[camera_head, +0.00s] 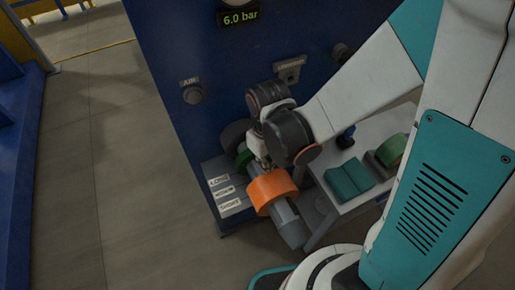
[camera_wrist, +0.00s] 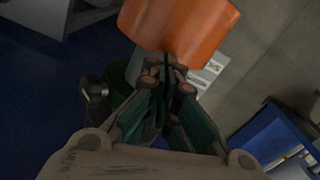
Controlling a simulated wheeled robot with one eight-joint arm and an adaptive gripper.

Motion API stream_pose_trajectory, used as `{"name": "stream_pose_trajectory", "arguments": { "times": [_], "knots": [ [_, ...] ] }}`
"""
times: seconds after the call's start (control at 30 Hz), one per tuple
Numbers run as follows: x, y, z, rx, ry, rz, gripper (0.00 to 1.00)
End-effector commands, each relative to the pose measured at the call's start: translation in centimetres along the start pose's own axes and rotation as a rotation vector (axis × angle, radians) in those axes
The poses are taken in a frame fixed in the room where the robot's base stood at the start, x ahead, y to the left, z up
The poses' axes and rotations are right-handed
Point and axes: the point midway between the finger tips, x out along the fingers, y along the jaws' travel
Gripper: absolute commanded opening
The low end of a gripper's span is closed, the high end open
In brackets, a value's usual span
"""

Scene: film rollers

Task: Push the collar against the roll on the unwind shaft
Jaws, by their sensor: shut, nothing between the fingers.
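A green round part (camera_head: 243,157) shows behind my gripper, nearer the machine. I cannot clearly make out a separate collar; my gripper hides part of that stretch of shaft.
The blue machine panel (camera_head: 190,40) carries knobs and a gauge reading 6.0 bar. White label plates (camera_head: 225,191) lie left of the roll. A grey side table (camera_head: 365,135) at the right bears teal blocks (camera_head: 348,178) and a green roll (camera_head: 391,150). The floor at left is clear.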

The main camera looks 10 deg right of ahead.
Motion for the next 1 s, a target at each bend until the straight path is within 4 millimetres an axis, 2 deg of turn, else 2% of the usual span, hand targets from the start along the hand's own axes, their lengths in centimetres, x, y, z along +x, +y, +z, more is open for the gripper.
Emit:
{"name": "stream_pose_trajectory", "arguments": {
  "times": [0.37, 0.77, 1.0],
  "knots": [
    [0.0, 0.0, -0.1, 0.000, 0.000, 0.000, 0.00],
    [0.0, 0.4, -1.5, 0.000, 0.000, 0.000, 0.00],
    [-1.3, 0.4, -1.5, 0.000, 0.000, 0.000, 0.00]
  ]
}}
